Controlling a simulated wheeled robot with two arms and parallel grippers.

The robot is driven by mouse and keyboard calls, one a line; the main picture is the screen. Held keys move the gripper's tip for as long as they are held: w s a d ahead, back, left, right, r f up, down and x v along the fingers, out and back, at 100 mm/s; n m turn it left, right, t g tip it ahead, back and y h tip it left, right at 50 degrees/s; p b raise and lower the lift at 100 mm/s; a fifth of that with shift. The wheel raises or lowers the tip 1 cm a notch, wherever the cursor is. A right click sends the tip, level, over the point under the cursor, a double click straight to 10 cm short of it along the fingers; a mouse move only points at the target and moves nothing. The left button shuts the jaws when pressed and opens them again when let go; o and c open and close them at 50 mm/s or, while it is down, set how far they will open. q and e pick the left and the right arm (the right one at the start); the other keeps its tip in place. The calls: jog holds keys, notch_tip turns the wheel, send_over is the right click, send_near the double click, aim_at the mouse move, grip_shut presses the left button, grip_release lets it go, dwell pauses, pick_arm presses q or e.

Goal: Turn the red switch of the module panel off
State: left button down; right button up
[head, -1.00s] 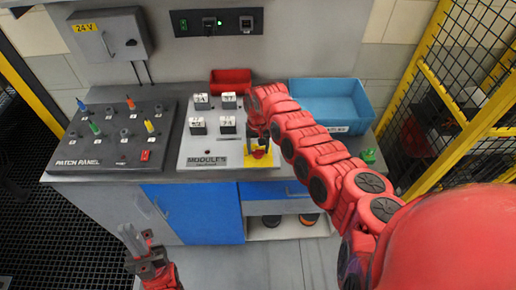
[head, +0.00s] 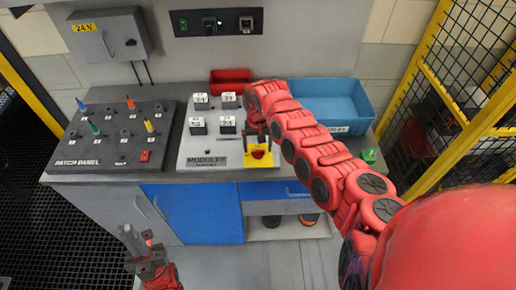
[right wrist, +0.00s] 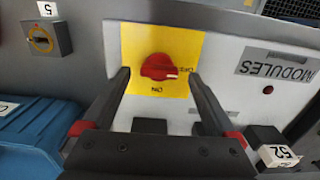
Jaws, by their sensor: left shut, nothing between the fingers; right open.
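The module panel (head: 192,154) stands on the bench. Its red switch (head: 258,154) sits on a yellow plate (head: 271,160) at the panel's front right corner. In the right wrist view the red switch (right wrist: 157,67) lies crosswise, its white mark at the right end by the partly readable OFF label; ON is printed below. My right gripper (right wrist: 159,74) is open, its fingers on either side of the switch in the picture, apart from it. In the head view my right gripper (head: 259,133) is just behind and above the switch. My left gripper (head: 137,236) is shut and empty, low before the bench.
Several white-topped modules (head: 198,124) stand on the panel behind the label. The patch panel (head: 77,148) with coloured plugs is to the left. A blue bin (head: 345,130), a small red bin (head: 231,76) and a green block (head: 369,155) are on the bench. Yellow fencing (head: 455,110) is at right.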

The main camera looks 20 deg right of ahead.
notch_tip(320, 180, up, 10)
jog(key=b, duration=0.4)
notch_tip(320, 180, up, 5)
send_over(258, 151)
jog(key=shift+w+r+b, duration=0.1)
jog(key=shift+r+b, duration=0.2)
jog(key=shift+r, duration=0.35)
